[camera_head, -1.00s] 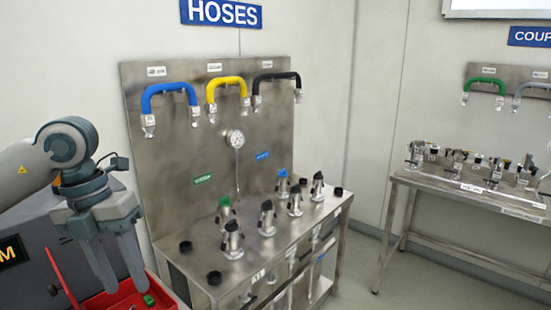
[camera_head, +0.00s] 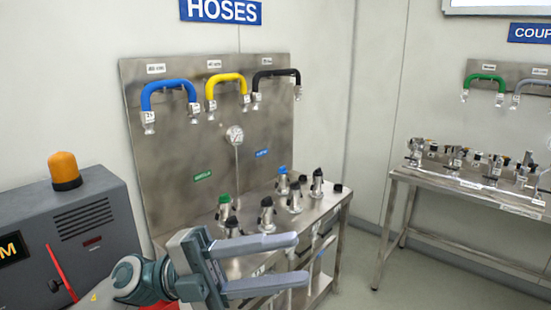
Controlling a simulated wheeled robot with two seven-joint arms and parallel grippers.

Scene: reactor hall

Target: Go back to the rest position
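My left gripper (camera_head: 300,260) is in the lower middle of the head view, with its arm coming in from the bottom left. Its two fingers point right and stand apart, with nothing between them. It is in front of the near part of the steel hose bench (camera_head: 335,208) and hides some of the bench top. I cannot tell whether it is clear of the bench. My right gripper is not in view.
Blue (camera_head: 168,86), yellow (camera_head: 226,79) and black (camera_head: 276,75) hoses hang on the back panel. Several valve fittings stand on the bench. A grey cabinet (camera_head: 85,225) with an orange beacon (camera_head: 64,170) is at left. A second bench (camera_head: 470,190) is at right, with clear floor between.

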